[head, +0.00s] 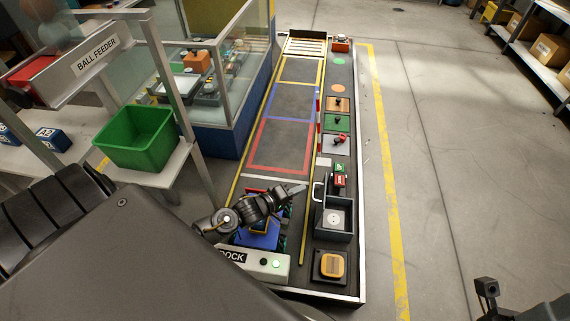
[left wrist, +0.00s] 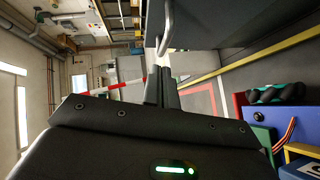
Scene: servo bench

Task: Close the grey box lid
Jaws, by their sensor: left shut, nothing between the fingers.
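The grey box (head: 334,232) stands on the right strip of the bench in the head view. It is open, and a pale round disc shows inside. Its lid (head: 319,210) stands raised along the box's left side, seen nearly edge-on, with a pale bar handle (head: 315,190). In the left wrist view the dark lid panel (left wrist: 225,25) fills the top, with the handle (left wrist: 166,30) just beyond my fingers. My left gripper (head: 303,188) is shut and empty, just left of the handle. I cannot tell whether it touches.
A yellow button unit (head: 331,265) sits in front of the box. Red and green buttons (head: 340,175) lie behind it. A blue block unit (head: 262,238) and a white dock panel (head: 265,263) are below my left wrist. A green bin (head: 135,138) stands left.

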